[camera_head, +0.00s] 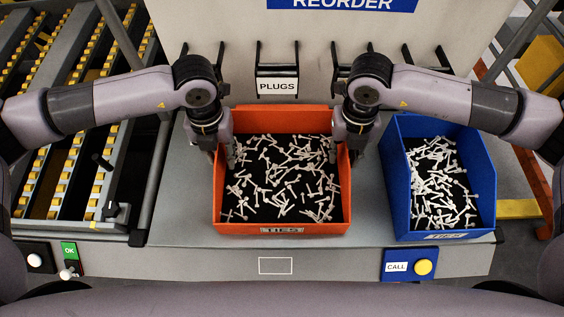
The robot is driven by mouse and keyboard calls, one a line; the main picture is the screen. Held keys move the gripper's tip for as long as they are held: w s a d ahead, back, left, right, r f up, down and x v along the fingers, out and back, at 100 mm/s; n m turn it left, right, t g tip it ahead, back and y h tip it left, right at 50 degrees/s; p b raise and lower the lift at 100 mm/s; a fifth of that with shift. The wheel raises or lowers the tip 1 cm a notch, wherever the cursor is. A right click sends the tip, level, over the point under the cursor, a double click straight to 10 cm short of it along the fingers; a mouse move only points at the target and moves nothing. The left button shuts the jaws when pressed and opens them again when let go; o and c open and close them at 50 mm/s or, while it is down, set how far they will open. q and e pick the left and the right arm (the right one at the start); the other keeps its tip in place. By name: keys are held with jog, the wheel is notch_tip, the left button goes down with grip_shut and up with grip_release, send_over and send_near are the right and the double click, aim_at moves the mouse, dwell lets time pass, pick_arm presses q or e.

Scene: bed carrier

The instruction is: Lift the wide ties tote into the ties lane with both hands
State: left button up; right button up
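An orange tote (281,228) stands on the grey bench, full of small white ties, with a "TIES" label on its front wall. A narrower blue tote (442,237) with similar white pieces and a blurred label stands to its right. My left gripper (222,152) is at the orange tote's left wall, fingers pointing down around the rim. My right gripper (349,146) is at its right wall in the same way. Whether either gripper is closed on the wall or only straddles it is too small to tell. I cannot read a lane marked for ties.
Roller lanes with yellow rollers (76,150) lie at the left. A back panel carries black hooks, a "PLUGS" sign (278,85) and "REORDER" lettering. A green OK plate (69,250) and yellow call button (423,267) are on the bench front. Bare bench (180,215) lies left of the orange tote.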

pick_arm(q)
jog(key=shift+f, duration=0.45)
pick_arm(e)
jog(key=shift+f, duration=0.45)
pick_arm(q)
jog(key=shift+c, duration=0.6)
pick_arm(e)
jog(key=shift+c, duration=0.6)
pick_arm(q)
grip_shut()
pick_arm(e)
grip_shut()
